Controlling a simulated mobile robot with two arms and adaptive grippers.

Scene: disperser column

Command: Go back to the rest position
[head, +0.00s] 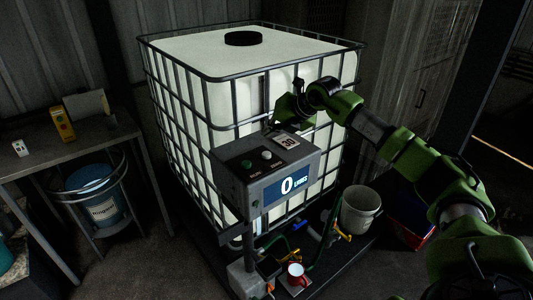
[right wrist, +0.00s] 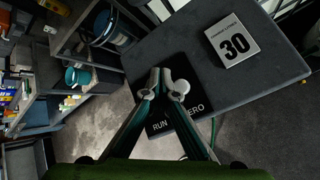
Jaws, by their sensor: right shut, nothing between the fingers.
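My right gripper (head: 271,122) is above the back of the grey control box (head: 232,181), near the front of the caged white tank. In the right wrist view its two fingers (right wrist: 165,86) meet at the tips, shut with nothing between them. In the head view, a green button (head: 247,163) and a white button (head: 266,154) on the box top are clear of the gripper. The fingers cover part of the RUN/ZERO label (right wrist: 158,128) in the wrist view. The box's display (head: 290,186) reads 0 litres. My left gripper is not in view.
The caged tank (head: 213,88) stands close behind the box. A card reading 30 (head: 286,141) lies on the box top. Below are a red mug (head: 296,274), hoses and a pale bucket (head: 359,209).

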